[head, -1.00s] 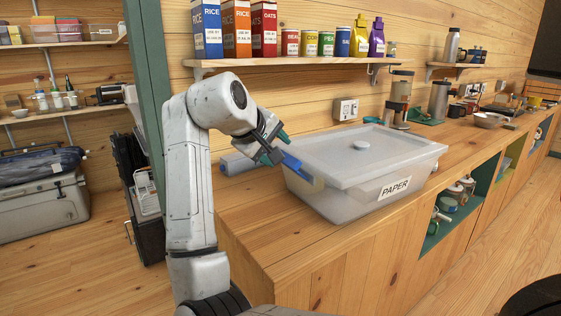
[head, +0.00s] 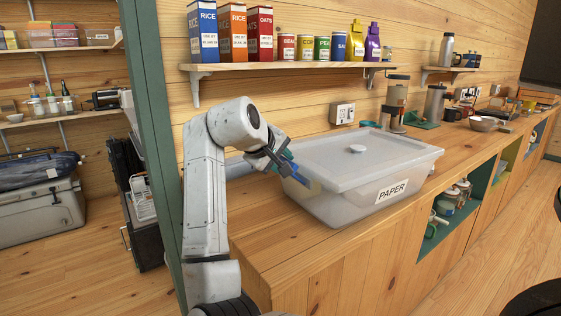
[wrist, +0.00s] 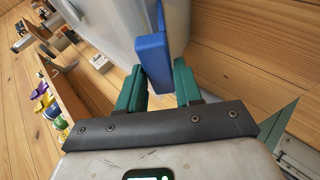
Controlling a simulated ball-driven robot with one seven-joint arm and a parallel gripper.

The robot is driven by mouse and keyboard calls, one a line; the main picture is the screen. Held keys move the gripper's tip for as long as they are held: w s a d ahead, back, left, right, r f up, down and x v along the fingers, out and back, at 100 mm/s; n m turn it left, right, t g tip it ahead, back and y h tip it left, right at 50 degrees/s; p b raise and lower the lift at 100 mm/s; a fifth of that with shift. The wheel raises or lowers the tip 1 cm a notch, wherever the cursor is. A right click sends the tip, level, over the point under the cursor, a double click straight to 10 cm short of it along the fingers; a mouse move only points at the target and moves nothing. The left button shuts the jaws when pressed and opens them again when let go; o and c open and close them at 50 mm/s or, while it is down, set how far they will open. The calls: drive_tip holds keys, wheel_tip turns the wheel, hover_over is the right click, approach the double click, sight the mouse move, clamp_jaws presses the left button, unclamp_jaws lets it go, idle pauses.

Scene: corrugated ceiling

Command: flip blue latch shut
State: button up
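The blue latch (head: 299,173) is on the left end of a translucent lidded box (head: 345,205) labelled PAPER on the wooden counter. It sticks out from the box rather than lying flat against its wall. My gripper (head: 286,165) is at that end and partly hides the latch in the head view. In the wrist view the latch (wrist: 153,58) reaches between the two green fingers of my gripper (wrist: 160,80). The left finger is very close to the latch, and a gap shows at the right finger. I cannot tell whether either touches it.
The box's pale lid (head: 357,155) lies on top, with a round knob. A shelf (head: 290,67) with cartons and cans runs above. Bare counter (head: 270,235) lies in front of the box. A green post (head: 155,150) stands left of my arm.

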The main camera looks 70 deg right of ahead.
clamp_jaws()
drive_tip(key=p, duration=0.1)
drive_tip(key=r+p, duration=0.1)
drive_tip(key=shift+s+d+y+p, duration=0.2)
drive_tip(key=shift+y+p, duration=0.2)
drive_tip(key=shift+s+d+r+t+y+p, duration=0.2)
drive_tip(key=shift+t+y+p, duration=0.25)
drive_tip(key=shift+p, duration=0.75)
drive_tip(key=y+p, duration=0.1)
drive_tip(key=p, duration=0.1)
drive_tip(key=d+m+t+p, duration=0.1)
drive_tip(key=p, duration=0.1)
drive_tip(key=shift+s+r+y, duration=0.2)
drive_tip(key=shift+s+y, duration=0.1)
drive_tip(key=shift+y, duration=0.05)
drive_tip(key=shift+s+d+f+y+p, duration=0.2)
drive_tip(key=shift+y+p, duration=0.1)
drive_tip(key=shift+p, duration=0.25)
drive_tip(key=shift+w, duration=0.1)
drive_tip(key=shift+o, duration=2.2)
unclamp_jaws()
